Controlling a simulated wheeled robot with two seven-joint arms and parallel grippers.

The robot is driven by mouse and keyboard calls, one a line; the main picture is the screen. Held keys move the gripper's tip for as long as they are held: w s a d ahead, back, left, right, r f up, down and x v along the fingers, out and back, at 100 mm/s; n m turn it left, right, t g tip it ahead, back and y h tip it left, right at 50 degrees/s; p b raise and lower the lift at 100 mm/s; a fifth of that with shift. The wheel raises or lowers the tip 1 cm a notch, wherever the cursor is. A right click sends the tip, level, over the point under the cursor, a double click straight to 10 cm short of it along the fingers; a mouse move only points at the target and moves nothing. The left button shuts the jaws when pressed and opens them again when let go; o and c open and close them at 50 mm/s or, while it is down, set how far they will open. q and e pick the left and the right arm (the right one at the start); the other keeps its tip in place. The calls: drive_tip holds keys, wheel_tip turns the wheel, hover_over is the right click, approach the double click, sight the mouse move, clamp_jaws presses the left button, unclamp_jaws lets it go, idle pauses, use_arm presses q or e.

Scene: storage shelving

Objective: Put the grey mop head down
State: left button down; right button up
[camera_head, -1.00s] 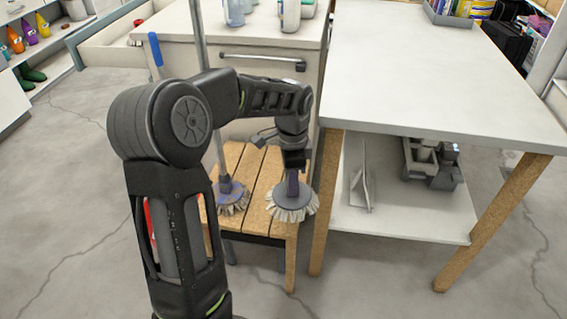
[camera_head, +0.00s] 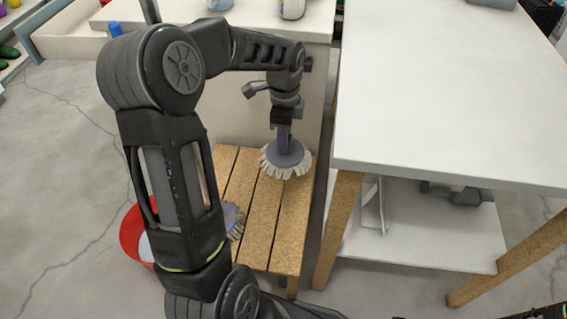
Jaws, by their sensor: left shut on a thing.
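A second mop head (camera_head: 233,220), with a purple-blue socket, is on the stool's left side, partly hidden behind my left arm. My right gripper is not in view.
A white table (camera_head: 450,90) with wooden legs and a lower shelf (camera_head: 420,236) stands close on the right. A white cabinet is behind the stool. A red bucket (camera_head: 135,238) is on the floor at left. The stool's front slats are clear.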

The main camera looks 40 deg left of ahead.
sight(284, 161)
use_arm(q)
drive_tip(key=shift+w+a, duration=0.25)
drive_tip(key=shift+w, duration=0.05)
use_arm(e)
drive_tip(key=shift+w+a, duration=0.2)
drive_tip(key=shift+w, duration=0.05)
